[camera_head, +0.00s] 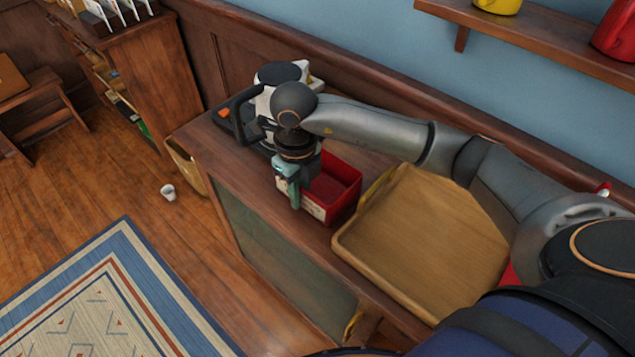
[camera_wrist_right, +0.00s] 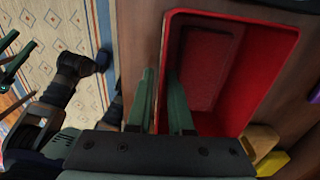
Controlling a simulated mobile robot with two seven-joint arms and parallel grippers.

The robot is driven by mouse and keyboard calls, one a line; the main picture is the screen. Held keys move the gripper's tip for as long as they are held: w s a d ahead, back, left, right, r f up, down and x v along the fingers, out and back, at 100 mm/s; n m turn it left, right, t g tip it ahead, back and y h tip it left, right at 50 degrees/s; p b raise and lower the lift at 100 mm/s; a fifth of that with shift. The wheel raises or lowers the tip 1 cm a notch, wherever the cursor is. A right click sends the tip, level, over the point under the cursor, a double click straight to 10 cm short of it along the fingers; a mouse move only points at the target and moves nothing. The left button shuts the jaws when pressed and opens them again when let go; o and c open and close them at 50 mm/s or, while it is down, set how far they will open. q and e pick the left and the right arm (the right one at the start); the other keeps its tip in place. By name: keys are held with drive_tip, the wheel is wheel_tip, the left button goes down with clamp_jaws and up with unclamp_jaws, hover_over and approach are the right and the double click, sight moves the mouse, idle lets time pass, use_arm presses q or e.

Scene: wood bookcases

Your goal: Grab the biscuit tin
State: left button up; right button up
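The biscuit tin appears to be the open red box (camera_head: 341,186) with a pale label on its side. It stands upright on the wooden cabinet and shows from above in the right wrist view (camera_wrist_right: 275,65). My right gripper (camera_head: 298,190) points down at the tin's left wall. In the right wrist view its green fingers (camera_wrist_right: 163,85) straddle that wall, one inside and one outside, with a narrow gap. Whether they press on the wall is unclear. My left gripper (camera_wrist_right: 14,55) shows only at the left edge of that view, its green fingers apart and empty.
A wooden tray (camera_head: 425,240) lies just right of the tin. A black and white appliance (camera_head: 262,108) stands behind my right wrist. A wall shelf (camera_head: 540,35) runs above. A small white cup (camera_head: 169,191) lies on the floor by a bin (camera_head: 187,168).

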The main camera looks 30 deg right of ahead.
drive_tip(key=shift+f, duration=0.65)
clamp_jaws()
drive_tip(key=shift+r, duration=0.1)
idle(0.8)
